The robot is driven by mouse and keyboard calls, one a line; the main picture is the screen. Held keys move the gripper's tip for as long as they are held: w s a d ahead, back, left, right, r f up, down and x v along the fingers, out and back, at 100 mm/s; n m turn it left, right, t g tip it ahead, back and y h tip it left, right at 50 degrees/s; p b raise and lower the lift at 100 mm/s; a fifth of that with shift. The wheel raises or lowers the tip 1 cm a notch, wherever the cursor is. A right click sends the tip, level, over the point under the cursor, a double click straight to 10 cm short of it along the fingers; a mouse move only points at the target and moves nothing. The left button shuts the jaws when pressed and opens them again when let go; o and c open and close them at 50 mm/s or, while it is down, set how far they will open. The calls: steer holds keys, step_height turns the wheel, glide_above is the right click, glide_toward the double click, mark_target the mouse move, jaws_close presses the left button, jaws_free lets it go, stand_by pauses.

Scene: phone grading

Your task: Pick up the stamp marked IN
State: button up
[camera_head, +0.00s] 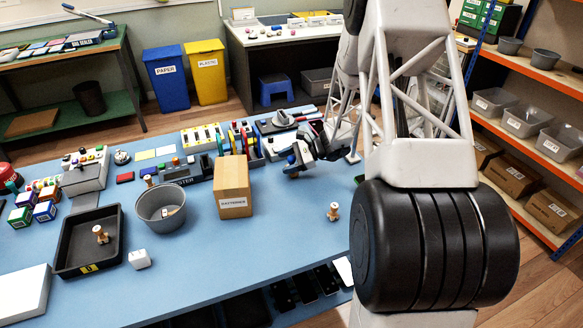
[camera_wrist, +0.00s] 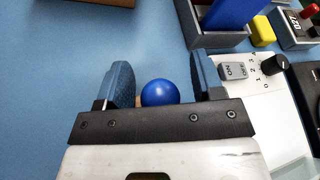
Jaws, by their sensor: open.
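My gripper (camera_head: 297,158) is low over the blue table, right of the cardboard box, with its jaws apart. In the wrist view, a blue ball-shaped knob (camera_wrist: 160,92) sits between the open fingers of my gripper (camera_wrist: 163,78), with a little wood-coloured material beside it; its lower part is hidden. Small wooden stamp-like pieces stand in the black tray (camera_head: 101,234), on open table at the right (camera_head: 333,211), and behind the grey bowl (camera_head: 148,180). I cannot read the mark IN on any of them.
A cardboard box (camera_head: 233,186) and a grey bowl (camera_head: 161,207) stand left of my gripper. A black tray (camera_head: 62,264) is farther left. In the wrist view, a white device with an ON switch (camera_wrist: 236,71) lies close to the right finger. The table's front middle is clear.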

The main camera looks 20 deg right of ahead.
steer(key=c, duration=1)
step_height(320, 180, up, 18)
stand_by(0.6)
stand_by(0.5)
